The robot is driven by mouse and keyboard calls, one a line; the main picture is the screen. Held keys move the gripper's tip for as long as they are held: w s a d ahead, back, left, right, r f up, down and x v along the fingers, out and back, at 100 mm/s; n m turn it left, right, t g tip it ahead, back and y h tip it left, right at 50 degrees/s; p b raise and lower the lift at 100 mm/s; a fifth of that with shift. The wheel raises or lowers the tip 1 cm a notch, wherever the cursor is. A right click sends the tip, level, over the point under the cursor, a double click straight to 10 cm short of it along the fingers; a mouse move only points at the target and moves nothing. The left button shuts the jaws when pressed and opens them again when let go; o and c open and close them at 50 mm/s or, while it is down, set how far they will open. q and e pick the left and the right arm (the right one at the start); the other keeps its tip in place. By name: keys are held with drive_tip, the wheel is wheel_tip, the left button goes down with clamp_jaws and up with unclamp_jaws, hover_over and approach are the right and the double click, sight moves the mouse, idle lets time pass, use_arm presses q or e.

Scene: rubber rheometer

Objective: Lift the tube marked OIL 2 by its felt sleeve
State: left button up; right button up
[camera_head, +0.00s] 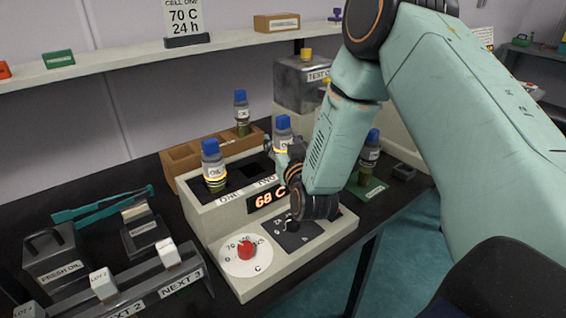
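Several blue-capped tubes show, with labels reading OIL; their numbers are too small to read. One tube (212,162) stands in the heater block (203,212) above the mark ONE, with a glowing ring around it. A second tube (283,132) stands near the mark TWO, its lower part hidden. A third tube (241,113) is at the wooden rack (184,160), and a fourth (370,152) stands over a green mat. My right gripper (287,158) is close beside the second tube, mostly hidden by its own wrist. Whether its fingers touch or grip is not clear. Felt sleeves cannot be made out clearly. My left gripper is out of view.
The heater's display reads 68 C, with a red knob (246,250) on a white dial in front. A TEST box (303,84) stands behind. A shelf crosses the wall.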

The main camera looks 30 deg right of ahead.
drive_tip(key=shift+c, duration=0.6)
drive_tip(key=shift+s+a+r, duration=0.15)
drive_tip(key=shift+s+r, duration=0.05)
drive_tip(key=shift+s, duration=0.05)
drive_tip(key=c, duration=0.5)
drive_tip(key=shift+w+f, duration=0.15)
drive_tip(key=shift+w, duration=0.05)
clamp_jaws()
drive_tip(key=shift+s, duration=0.1)
